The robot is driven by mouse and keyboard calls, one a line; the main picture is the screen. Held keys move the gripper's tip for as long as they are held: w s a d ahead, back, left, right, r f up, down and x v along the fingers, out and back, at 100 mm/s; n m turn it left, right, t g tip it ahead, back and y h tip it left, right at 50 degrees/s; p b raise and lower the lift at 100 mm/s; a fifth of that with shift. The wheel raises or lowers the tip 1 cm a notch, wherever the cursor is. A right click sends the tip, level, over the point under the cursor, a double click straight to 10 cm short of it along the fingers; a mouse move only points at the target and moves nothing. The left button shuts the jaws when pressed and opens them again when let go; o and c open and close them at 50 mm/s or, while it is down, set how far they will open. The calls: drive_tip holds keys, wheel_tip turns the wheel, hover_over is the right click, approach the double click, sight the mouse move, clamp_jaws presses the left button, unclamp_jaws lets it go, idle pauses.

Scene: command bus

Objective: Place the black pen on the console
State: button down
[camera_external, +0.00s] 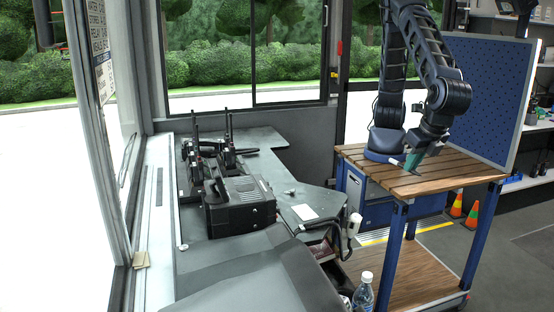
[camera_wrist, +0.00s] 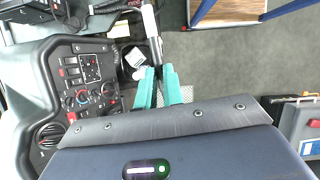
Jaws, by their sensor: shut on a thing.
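My gripper (camera_wrist: 158,72) has teal fingers closed on the black pen (camera_wrist: 154,45), which has a white end, in the wrist view. The pen sticks out beyond the fingertips toward the top of that view. In the external view my gripper (camera_external: 411,163) is over the wooden-topped cart, and a small white end of the pen (camera_external: 396,162) shows at its left. The dark grey console (camera_external: 240,265) is at lower left of the gripper in the external view. In the wrist view the console's panel (camera_wrist: 88,75), with knobs and switches, lies left of the fingers.
A wooden-topped cart (camera_external: 440,178) with blue legs stands under my arm. A black radio unit (camera_external: 238,205) and handheld radios (camera_external: 225,155) sit left. A white handset (camera_external: 354,224) and a water bottle (camera_external: 363,292) are between console and cart. A blue pegboard (camera_external: 480,95) stands behind.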

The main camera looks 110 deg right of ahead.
drive_tip(key=w+d, duration=0.9)
drive_tip(key=w, duration=0.4)
drive_tip(key=w+d, duration=1)
drive_tip(key=w, duration=0.4)
drive_tip(key=w+d, duration=0.6)
drive_tip(key=d, duration=0.5)
drive_tip(key=w+d+m, duration=0.1)
drive_tip(key=w+d, duration=0.4)
drive_tip(key=d, duration=0.5)
drive_tip(key=w+d, duration=0.6)
drive_tip(key=d, duration=0.5)
drive_tip(key=w+d, duration=0.2)
drive_tip(key=d, duration=2)
hover_over(234, 135)
wheel_tip(234, 135, down, 4)
drive_tip(key=shift+g, duration=0.3)
drive_tip(key=f, duration=2.1)
drive_tip(key=shift+w+a, duration=0.15)
drive_tip(key=shift+a, duration=0.1)
drive_tip(key=shift+f, duration=0.15)
drive_tip(key=c, duration=1.5)
unclamp_jaws()
